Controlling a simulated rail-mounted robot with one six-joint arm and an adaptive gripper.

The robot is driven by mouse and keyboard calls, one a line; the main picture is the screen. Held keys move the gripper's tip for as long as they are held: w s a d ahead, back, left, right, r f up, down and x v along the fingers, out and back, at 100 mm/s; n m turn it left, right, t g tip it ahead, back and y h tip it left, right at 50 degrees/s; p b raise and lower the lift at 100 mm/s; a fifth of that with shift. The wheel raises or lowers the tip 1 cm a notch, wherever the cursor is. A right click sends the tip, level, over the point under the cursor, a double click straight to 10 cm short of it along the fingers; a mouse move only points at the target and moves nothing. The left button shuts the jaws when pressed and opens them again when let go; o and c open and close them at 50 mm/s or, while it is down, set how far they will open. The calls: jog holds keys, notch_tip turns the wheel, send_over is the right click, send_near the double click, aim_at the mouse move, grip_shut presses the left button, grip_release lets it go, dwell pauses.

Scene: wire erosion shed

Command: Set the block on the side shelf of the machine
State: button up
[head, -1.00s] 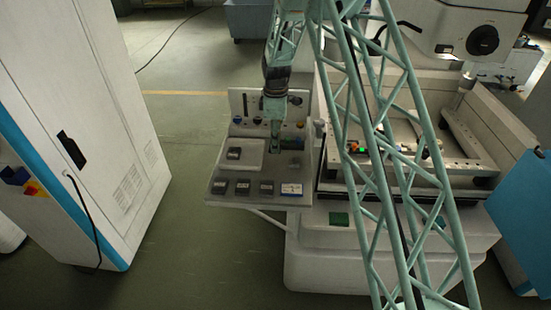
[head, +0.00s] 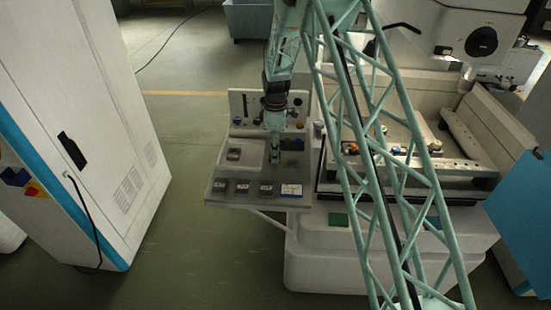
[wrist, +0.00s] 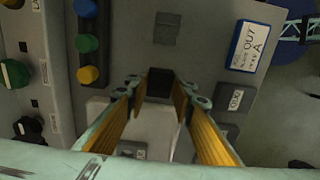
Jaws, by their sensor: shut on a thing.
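The dark block (wrist: 160,84) is between the two fingertips of my gripper (wrist: 160,94) in the wrist view. In the head view my gripper (head: 275,157) points down over the side shelf (head: 226,200), just right of a raised white pad (head: 250,147). The held block is too small to make out clearly there. The grey shelf surface lies below it in the wrist view (wrist: 205,60). I cannot tell whether the block touches the shelf. A dark square patch (wrist: 167,28) lies on the shelf beyond the fingertips.
Another dark block (head: 233,154) sits on the white pad. Small dark labelled pieces (head: 242,187) and a blue-and-white sign (head: 291,190) line the shelf's front. A back panel (wrist: 50,70) with knobs and buttons borders it. The machine bed (head: 450,180) is to the right, a white cabinet (head: 80,130) left.

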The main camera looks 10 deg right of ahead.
jog(key=shift+f, duration=1.3)
jog(key=shift+f, duration=0.15)
jog(key=o, duration=1)
jog(key=shift+r+b, duration=0.7)
jog(key=shift+r, duration=5.45)
jog(key=shift+r, duration=0.1)
